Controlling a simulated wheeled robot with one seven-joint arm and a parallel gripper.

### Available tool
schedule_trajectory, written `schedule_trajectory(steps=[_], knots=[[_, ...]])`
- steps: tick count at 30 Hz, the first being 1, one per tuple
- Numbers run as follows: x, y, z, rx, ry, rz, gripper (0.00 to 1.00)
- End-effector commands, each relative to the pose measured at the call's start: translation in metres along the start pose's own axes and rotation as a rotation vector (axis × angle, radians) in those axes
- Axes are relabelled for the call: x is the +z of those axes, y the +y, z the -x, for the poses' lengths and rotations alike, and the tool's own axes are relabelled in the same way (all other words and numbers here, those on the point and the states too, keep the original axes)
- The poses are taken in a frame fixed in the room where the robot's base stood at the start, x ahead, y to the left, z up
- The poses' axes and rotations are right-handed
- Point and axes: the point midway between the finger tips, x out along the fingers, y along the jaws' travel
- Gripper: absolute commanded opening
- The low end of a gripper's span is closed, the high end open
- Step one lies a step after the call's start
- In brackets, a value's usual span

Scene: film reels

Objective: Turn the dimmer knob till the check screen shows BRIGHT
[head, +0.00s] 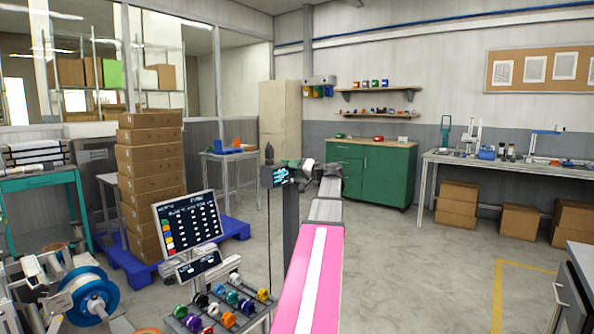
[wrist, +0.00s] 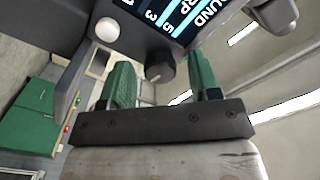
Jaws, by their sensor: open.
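A dark round knob (wrist: 160,71) sticks out from a grey housing in the wrist view. My gripper (wrist: 160,62) is open, with one green finger on each side of the knob and gaps showing between them. I cannot tell which control this knob is. A lit screen (wrist: 186,14) on the housing shows tilted, cut-off text with "OUND", "RP" and digits; BRIGHT is not readable there. In the head view, a small dark unit with a lit screen (head: 281,175) stands on a post beside my gripper. Its text is too small to read, and the knob is not distinguishable.
A white round button (wrist: 107,30) sits left of the knob on the housing. A larger list screen (head: 188,222) and a rack of coloured spools (head: 222,308) stand at lower left. Stacked boxes (head: 150,170) are behind them.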

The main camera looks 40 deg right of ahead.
Motion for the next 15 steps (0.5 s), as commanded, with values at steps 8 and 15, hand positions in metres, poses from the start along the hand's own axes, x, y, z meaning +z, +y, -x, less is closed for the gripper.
schedule_trajectory(steps=[8,15], knots=[[0.0002,0.0000,-0.0004,0.000,0.000,0.000,0.47],[0.0003,0.0000,-0.0004,0.000,0.000,0.000,0.07]])
